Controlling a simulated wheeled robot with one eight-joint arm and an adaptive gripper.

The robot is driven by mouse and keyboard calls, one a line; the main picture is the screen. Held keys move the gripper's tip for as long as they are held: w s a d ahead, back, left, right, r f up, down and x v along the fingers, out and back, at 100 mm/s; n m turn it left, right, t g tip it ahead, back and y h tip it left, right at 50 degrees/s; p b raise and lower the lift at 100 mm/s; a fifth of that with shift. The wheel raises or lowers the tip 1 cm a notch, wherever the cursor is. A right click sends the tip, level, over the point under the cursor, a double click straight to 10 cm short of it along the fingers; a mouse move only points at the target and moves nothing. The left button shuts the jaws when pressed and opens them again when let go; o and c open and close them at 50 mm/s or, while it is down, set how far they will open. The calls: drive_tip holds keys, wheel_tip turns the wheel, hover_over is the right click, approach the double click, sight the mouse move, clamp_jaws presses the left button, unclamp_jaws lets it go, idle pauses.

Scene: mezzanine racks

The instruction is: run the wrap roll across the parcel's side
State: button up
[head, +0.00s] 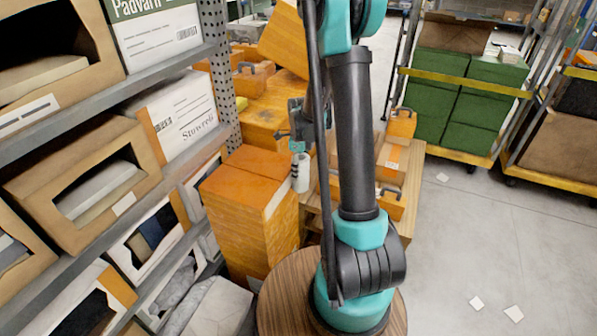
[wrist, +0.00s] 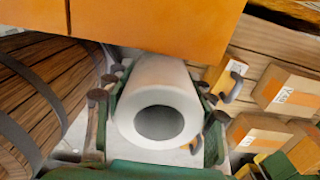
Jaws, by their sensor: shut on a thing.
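The wrap roll (head: 302,175) is a white cylinder with a hollow core. In the wrist view the wrap roll (wrist: 160,78) lies between the two fingers of my gripper (wrist: 157,100), which is shut on it; its open end faces the camera. In the head view my gripper (head: 298,148) holds it roughly upright beside the tall orange parcel (head: 245,215), at the parcel's right side near its top. In the wrist view the orange parcel (wrist: 150,25) fills the top edge, close to the roll's far end. I cannot tell whether roll and parcel touch.
A grey rack (head: 105,105) with open boxes stands on the left. Orange cases and boxes (head: 392,160) sit on a wooden pallet or table right of the roll. A round wooden top (head: 285,290) is in front. Carts with green boxes (head: 465,95) stand at right; the floor (head: 500,240) there is mostly clear.

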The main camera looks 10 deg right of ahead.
drive_tip(key=shift+w+d, duration=0.4)
drive_tip(key=shift+w, duration=0.25)
drive_tip(key=shift+w+d, duration=0.4)
drive_tip(key=shift+w, duration=0.25)
drive_tip(key=s+d, duration=0.4)
drive_tip(key=d, duration=0.1)
drive_tip(key=shift+d, duration=0.35)
drive_tip(key=shift+s, duration=0.1)
